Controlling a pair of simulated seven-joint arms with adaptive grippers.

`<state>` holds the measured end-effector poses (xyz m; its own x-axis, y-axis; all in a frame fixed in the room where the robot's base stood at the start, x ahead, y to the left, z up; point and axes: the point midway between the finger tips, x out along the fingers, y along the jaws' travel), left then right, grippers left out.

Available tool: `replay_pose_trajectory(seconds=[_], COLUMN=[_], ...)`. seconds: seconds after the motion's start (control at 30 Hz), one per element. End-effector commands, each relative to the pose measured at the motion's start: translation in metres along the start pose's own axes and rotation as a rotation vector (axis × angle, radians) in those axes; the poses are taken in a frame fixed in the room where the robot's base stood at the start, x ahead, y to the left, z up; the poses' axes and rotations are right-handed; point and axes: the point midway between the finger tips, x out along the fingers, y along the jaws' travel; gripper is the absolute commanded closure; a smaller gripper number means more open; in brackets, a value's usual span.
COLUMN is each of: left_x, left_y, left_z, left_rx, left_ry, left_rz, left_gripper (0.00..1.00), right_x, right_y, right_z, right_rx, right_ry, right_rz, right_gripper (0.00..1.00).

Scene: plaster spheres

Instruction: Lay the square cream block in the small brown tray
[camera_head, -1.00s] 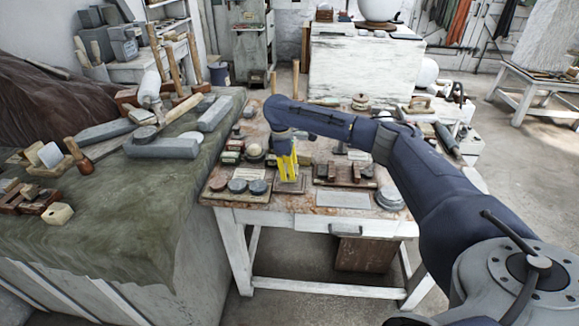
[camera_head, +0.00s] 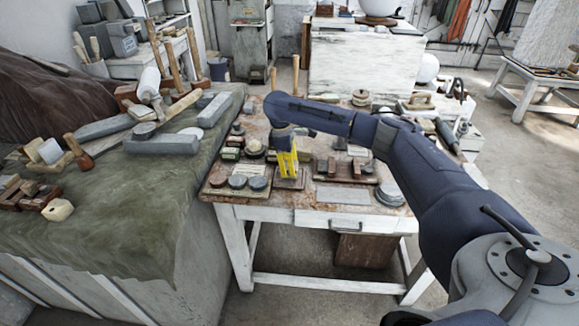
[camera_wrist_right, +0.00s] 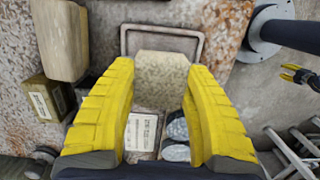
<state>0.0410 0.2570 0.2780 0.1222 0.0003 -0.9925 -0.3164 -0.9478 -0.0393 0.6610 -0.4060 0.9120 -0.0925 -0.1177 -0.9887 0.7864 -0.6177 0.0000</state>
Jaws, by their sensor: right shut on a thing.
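The square cream block (camera_wrist_right: 160,84) is between the yellow fingers of my right gripper (camera_wrist_right: 162,80), which is shut on it. In the head view my right gripper (camera_head: 288,174) is over the small brown tray (camera_head: 290,184) on the worktable, and the block is hard to make out. In the right wrist view the tray's rim (camera_wrist_right: 163,28) shows beyond the block, which covers part of the tray. I cannot tell whether the block touches the tray. My left gripper (camera_wrist_right: 289,72) shows small at the right of the wrist view, its fingers apart and empty.
Round grey discs (camera_head: 248,183) lie left of the tray. A wooden rack (camera_head: 345,170) is to its right. In the wrist view, a cream block-like piece (camera_wrist_right: 60,38) and a labelled box (camera_wrist_right: 45,98) stand at left, and a round metal base (camera_wrist_right: 265,25) at upper right.

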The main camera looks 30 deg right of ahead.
Motion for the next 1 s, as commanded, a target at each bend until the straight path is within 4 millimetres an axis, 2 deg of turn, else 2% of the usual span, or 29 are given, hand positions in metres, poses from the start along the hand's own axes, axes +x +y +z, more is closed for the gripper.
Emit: replay_pose_trajectory(seconds=[1.0], left_x=[0.0000], left_y=[0.0001], left_z=[-0.0004], left_rx=[0.000], left_ry=[0.001], left_rz=[0.000], left_gripper=[0.56], right_x=[0.0045], right_y=[-0.0003], right_z=[-0.0014], right_rx=[0.001], right_ry=[0.001], right_rz=[0.000], right_gripper=[0.93])
